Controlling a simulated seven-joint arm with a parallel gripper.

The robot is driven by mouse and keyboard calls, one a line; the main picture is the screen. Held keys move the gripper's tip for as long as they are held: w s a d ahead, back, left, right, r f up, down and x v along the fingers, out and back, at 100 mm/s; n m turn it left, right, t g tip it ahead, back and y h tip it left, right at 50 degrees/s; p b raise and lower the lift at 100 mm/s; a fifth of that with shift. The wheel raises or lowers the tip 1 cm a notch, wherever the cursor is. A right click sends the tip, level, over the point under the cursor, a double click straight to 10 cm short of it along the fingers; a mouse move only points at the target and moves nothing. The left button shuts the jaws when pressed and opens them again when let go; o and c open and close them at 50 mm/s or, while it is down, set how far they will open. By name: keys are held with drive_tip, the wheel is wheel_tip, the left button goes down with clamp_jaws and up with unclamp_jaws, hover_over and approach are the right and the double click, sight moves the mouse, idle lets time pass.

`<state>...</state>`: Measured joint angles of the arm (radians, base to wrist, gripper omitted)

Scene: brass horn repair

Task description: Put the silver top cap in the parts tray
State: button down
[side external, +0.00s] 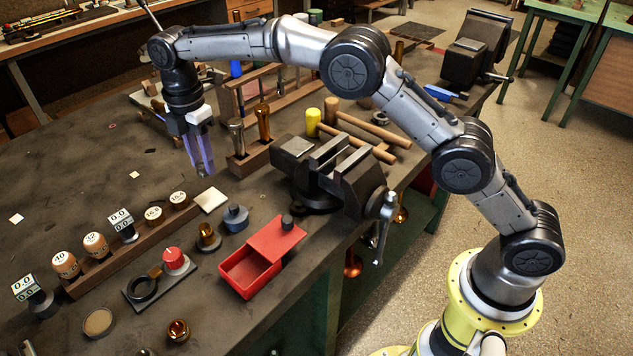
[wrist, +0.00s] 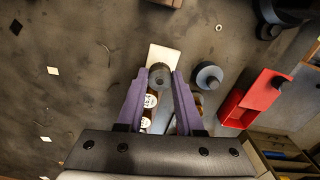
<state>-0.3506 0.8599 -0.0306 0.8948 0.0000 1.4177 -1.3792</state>
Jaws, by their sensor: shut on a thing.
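My gripper (side external: 200,168) hangs above the bench, beyond the wooden rack of labelled pieces. In the wrist view its purple fingers (wrist: 159,82) are shut on a small grey, round piece, apparently the silver top cap (wrist: 160,74). It is held at the fingertips, over the bench near a white square. The fingers mostly hide it in the side view. A red open-topped tray (side external: 251,275), apparently the parts tray, stands on the front of the bench, right of the rack. It also shows in the wrist view (wrist: 232,112), right of my gripper. Its visible inside looks empty.
A dark vise (side external: 335,170) stands right of my gripper, beyond the red tray. A grey-blue round piece (side external: 236,217) and a brass piece (side external: 208,237) stand between rack and tray. Upright tools in a wooden block (side external: 250,160) are close. The left bench is mostly clear.

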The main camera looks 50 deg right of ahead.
drive_tip(key=d+r+m, duration=0.1)
drive_tip(key=w+d+r+m, duration=0.1)
drive_tip(key=m, duration=0.1)
drive_tip(key=r+m, duration=0.1)
drive_tip(key=m, duration=0.1)
drive_tip(key=shift+w+d, duration=0.25)
drive_tip(key=shift+d, duration=0.15)
idle(6.8)
